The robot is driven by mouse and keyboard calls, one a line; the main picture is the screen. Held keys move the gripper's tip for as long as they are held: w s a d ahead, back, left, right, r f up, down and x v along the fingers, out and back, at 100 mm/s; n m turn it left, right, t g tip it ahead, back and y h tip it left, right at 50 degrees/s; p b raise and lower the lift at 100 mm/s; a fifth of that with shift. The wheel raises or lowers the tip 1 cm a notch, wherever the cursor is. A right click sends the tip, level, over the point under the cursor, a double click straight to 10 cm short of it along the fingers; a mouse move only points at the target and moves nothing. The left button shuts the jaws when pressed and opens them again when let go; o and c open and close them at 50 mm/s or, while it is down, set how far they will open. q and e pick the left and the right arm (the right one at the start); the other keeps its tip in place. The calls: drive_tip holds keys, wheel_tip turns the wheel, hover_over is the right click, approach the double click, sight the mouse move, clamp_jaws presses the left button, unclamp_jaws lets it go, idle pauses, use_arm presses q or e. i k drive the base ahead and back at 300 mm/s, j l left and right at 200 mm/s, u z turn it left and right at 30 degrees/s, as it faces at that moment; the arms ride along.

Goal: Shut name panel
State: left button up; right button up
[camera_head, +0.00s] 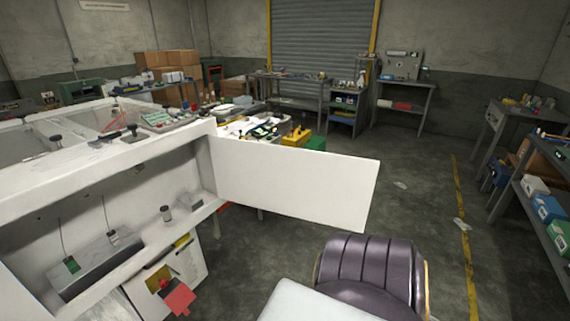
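A flat white panel (295,187) stands open, swung out to the right from the edge of a white cabinet-like unit (160,145). Its left edge meets the unit near the right end of the opening, and its right end hangs free over the floor. I see no lettering on its visible face. The unit's front opening is uncovered and shows a grey recess (90,225) with small jars and a grey box-like tray inside. Neither of my grippers is in view.
A dark padded chair (370,268) stands below the panel's free end. A pale flat surface (315,303) shows at the bottom edge; I cannot tell what it is. A red piece (178,298) sticks out low on the unit. Shelves (540,195) line the right; mid-right floor is mostly clear.

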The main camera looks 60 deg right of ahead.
sight(334, 190)
drive_tip(key=k+l, duration=0.15)
drive_tip(key=l, duration=0.3)
drive_tip(key=k+l+u, duration=0.1)
drive_tip(key=l, duration=0.3)
drive_tip(key=k+l+u, duration=0.1)
drive_tip(key=k+l, duration=0.15)
drive_tip(key=l, duration=0.15)
drive_tip(key=k+l, duration=0.15)
drive_tip(key=l, duration=0.25)
drive_tip(key=k+l+u, duration=0.1)
drive_tip(key=l, duration=0.3)
drive_tip(key=k, duration=0.1)
